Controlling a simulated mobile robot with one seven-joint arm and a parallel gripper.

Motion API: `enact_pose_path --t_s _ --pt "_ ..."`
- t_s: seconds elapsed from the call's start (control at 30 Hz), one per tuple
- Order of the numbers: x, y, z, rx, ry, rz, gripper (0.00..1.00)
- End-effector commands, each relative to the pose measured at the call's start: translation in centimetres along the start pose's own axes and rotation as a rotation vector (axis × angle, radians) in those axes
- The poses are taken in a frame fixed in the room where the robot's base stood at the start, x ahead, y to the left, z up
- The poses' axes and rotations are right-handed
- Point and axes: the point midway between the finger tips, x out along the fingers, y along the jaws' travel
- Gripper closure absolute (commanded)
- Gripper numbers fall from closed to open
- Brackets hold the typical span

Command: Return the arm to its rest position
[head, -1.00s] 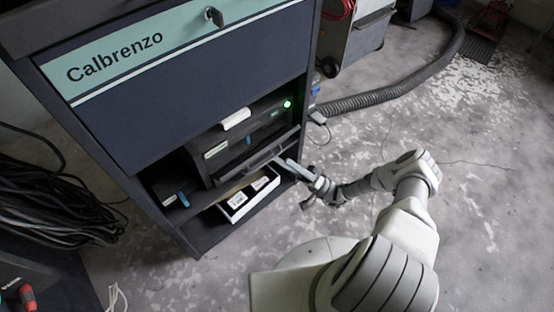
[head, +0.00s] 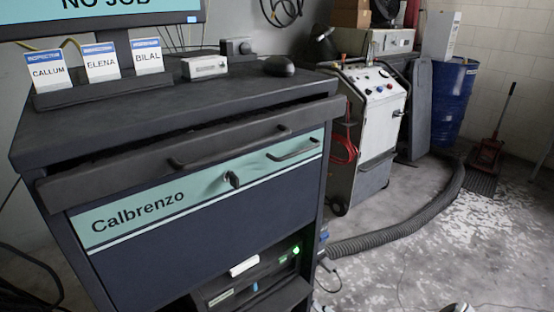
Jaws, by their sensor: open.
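My gripper is outside the head view now. Only a small pale piece of my arm (head: 458,307) shows at the bottom right edge. The dark blue Calbrenzo cabinet (head: 240,215) stands at the left and centre, with a key in its teal front band. Its top drawer (head: 120,165) sits slightly proud of the front. A black device (head: 265,280) with a green light is in the cabinet's open bay, with a white item on top of it. The lower shelf is out of view.
On the cabinet top stand name cards (head: 102,62), a small grey box (head: 204,67), a black mouse (head: 279,66) and a monitor (head: 150,14). A white wheeled machine (head: 368,125) stands to the right. A ribbed hose (head: 405,228) crosses the floor.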

Motion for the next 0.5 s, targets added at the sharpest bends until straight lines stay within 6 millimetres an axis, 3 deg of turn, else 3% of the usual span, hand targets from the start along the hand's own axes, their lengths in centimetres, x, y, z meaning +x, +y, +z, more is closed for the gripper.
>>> enact_pose_path --t_s 0.5 --pt "8.6 -2.9 -1.0 0.423 -0.613 0.260 0.58"
